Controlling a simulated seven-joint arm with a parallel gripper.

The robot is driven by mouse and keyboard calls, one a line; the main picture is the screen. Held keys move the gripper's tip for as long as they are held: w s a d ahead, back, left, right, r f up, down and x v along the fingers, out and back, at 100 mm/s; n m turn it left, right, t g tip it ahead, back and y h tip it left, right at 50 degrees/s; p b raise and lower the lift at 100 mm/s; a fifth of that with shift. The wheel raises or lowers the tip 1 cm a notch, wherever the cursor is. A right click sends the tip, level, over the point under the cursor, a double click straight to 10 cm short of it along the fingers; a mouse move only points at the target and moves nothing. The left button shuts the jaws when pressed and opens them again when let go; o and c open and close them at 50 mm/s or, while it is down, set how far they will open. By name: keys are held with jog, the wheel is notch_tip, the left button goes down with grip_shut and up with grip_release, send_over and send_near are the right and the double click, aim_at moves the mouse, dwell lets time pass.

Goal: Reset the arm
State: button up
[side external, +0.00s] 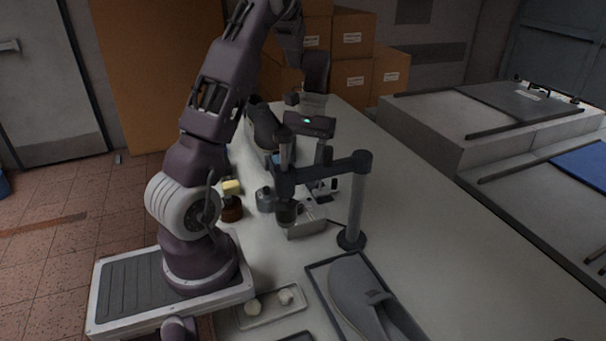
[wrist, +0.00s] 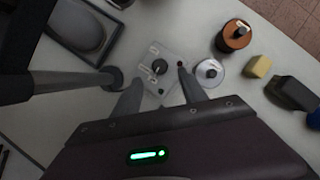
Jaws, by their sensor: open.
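My gripper (side external: 303,160) hangs fingers-down over the middle of the table, below the raised arm. In the wrist view its two fingers (wrist: 160,100) are spread apart with nothing held between them. Beyond the fingertips in that view lies a pale metal plate (wrist: 172,55) with a dark knob (wrist: 159,67). In the side view a metal block (side external: 305,228) sits under the stand's arm, partly hidden by it. The exact height of my fingertips above the plate is hard to tell.
A stand with a grey post (side external: 356,205) and crossbar rises close to my gripper. A grey slipper-like shoe (side external: 360,295) lies in a front tray. A brown jar (wrist: 237,33), yellow block (wrist: 258,67) and round pale item (wrist: 209,72) are nearby. The table's right side is clear.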

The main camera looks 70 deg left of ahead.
jog(key=w+d+r+m+t+y, duration=0.25)
jog(key=w+d+r+m, duration=0.2)
jog(key=r, duration=0.45)
jog(key=w+d+r+m+t+y, duration=0.1)
jog(key=w+d+r+m+t, duration=0.25)
jog(key=d+r, duration=0.45)
jog(key=s+d+t, duration=0.1)
jog(key=s+d, duration=0.2)
jog(key=s, duration=0.3)
jog(key=s+d+f, duration=0.1)
jog(key=s+d, duration=0.2)
jog(key=s, duration=0.3)
jog(key=s+d+f+m+t, duration=0.1)
jog(key=s+d, duration=0.2)
jog(key=s, duration=0.4)
jog(key=shift+d+t, duration=0.3)
